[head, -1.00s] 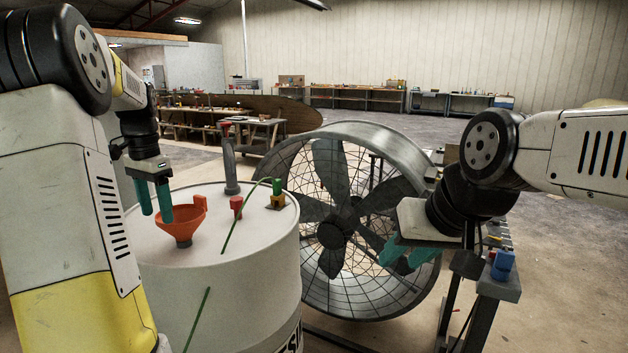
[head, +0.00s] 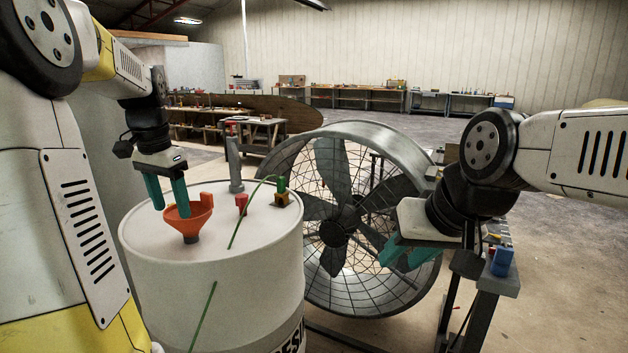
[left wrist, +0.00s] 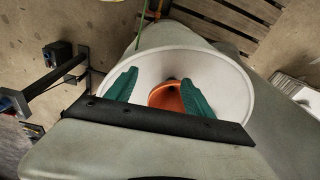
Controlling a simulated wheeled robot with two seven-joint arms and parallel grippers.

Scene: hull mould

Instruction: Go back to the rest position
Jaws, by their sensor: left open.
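My left gripper (head: 168,193) is open, with its two teal fingers pointing down over the left part of the white drum (head: 225,255). An orange funnel (head: 188,220) stands on the drum top just beside the fingertips in the head view. In the left wrist view the funnel (left wrist: 166,97) shows between and beyond the open fingers (left wrist: 158,88); I cannot tell whether they touch it. My right gripper (head: 404,256) hangs at the right in front of the large fan, its teal fingers apart with nothing seen between them.
A big caged fan (head: 335,232) stands behind. A narrow bench (head: 500,282) with a blue item is at the right.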

